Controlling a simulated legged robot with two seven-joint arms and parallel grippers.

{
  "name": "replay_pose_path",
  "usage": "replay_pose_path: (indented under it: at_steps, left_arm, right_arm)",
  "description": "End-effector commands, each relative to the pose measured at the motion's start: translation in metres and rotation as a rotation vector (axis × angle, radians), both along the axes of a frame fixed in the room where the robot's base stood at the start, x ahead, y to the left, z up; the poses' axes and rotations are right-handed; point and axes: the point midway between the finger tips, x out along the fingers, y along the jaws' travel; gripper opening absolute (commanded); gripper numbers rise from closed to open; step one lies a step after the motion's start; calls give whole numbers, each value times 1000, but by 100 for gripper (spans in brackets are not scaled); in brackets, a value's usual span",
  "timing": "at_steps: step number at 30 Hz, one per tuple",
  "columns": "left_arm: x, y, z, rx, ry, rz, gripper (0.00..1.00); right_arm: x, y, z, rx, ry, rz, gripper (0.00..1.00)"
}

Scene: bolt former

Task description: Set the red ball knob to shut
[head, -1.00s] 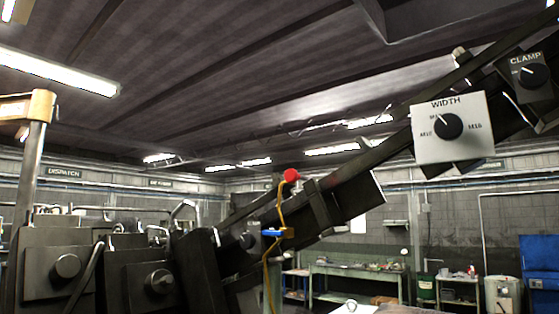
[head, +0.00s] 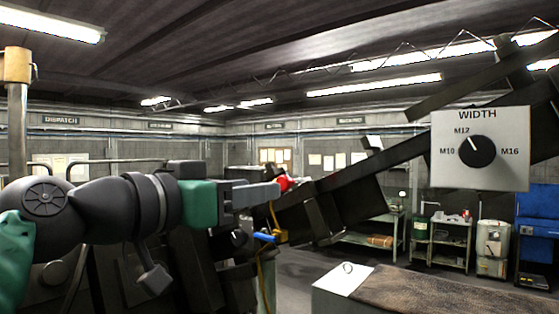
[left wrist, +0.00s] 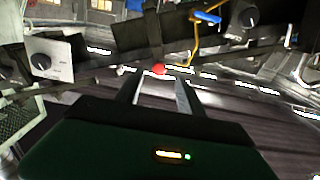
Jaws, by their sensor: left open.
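The red ball knob (head: 285,184) sits at the end of a yellow bent rod, near a blue-handled fitting (head: 265,237) on the dark machine. My left gripper (head: 278,190) reaches in from the left, and its fingertips overlap the knob in the head view, hiding part of it. In the left wrist view the knob (left wrist: 159,69) shows just beyond and between the two open fingers (left wrist: 157,88). I cannot tell whether a finger touches it. My right gripper is not in view.
A white WIDTH panel with a black dial (head: 477,151) is mounted on the machine's sloping dark beam (head: 350,180) at the right. A table with a brown mat (head: 440,290) stands at lower right. Workbenches and cabinets line the back wall.

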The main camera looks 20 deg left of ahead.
Motion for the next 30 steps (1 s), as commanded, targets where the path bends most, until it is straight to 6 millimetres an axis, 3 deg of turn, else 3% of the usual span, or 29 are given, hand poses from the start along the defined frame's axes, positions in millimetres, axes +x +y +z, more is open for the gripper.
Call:
replay_pose_path:
  at_steps: [1,2,9,20,30]
  left_arm:
    - [10,-6,13,-2,4,-7,45]
    - [16,-9,13,-1,4,-6,45]
    - [60,-22,3,-1,1,1,45]
    - [68,-25,0,-1,-1,2,44]
    - [67,-25,1,-1,-2,1,0]
  right_arm:
    - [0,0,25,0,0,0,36]
    - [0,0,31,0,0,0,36]
    - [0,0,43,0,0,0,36]
    - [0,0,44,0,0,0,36]
    - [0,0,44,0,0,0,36]
